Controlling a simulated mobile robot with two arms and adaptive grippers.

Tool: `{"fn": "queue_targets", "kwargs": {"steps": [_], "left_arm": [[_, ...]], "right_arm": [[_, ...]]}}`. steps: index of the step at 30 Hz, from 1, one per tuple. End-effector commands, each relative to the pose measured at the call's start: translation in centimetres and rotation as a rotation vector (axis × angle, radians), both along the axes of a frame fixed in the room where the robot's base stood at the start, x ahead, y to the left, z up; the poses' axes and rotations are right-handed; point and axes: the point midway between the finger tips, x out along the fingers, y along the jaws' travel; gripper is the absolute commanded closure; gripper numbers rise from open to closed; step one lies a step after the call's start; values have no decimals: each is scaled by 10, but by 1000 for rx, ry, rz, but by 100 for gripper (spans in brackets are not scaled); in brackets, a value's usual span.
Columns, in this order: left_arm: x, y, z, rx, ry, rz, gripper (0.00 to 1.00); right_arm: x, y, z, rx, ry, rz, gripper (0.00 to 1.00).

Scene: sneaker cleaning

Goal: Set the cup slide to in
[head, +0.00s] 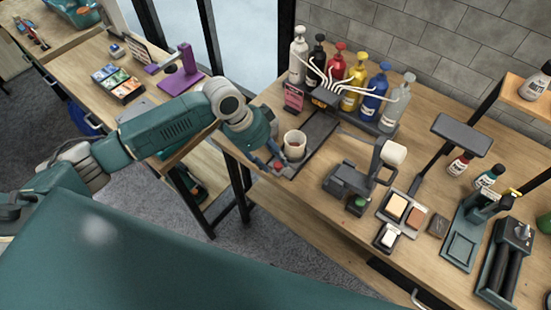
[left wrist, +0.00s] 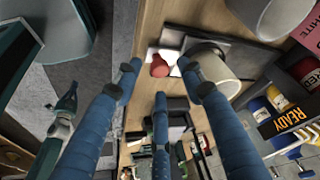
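A cream cup (head: 294,144) stands upright on the near end of a dark slide plate (head: 319,126) at the table's left edge. A small red knob (head: 278,167) sits at the plate's near end. My left gripper (head: 274,155) is beside the cup, on its left. In the left wrist view, the blue fingers (left wrist: 158,82) are spread apart, with the red knob (left wrist: 159,67) beyond and between their tips. The cup (left wrist: 216,68) is partly hidden behind the right finger. Nothing is visibly held, and I cannot tell whether a finger touches the cup or knob. My right gripper is not in view.
Colored pump bottles (head: 356,82) with white spouts stand behind the slide, near a pink card (head: 293,97). A dark device with a pale head (head: 392,153) stands to the right. Trays and sponges (head: 397,206) lie farther right. A gap separates this table from the left table.

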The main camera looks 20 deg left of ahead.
Motion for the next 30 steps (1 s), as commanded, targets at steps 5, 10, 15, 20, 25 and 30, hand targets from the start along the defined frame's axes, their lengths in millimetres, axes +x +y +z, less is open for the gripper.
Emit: {"fn": "queue_targets", "kwargs": {"steps": [5, 10, 15, 20, 25, 30], "left_arm": [[3, -7, -17, -1, 1, 1, 60], [4, -8, -23, 0, 1, 0, 60], [4, -8, -23, 0, 0, 0, 60], [4, -8, -22, 0, 0, 0, 88], [4, -9, -22, -1, 0, 0, 100], [6, -9, -22, -2, -1, 0, 100]], "right_arm": [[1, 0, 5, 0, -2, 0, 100], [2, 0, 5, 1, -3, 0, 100], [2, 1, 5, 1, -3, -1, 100], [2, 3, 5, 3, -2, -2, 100], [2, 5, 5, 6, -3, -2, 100], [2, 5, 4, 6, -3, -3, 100]]}}
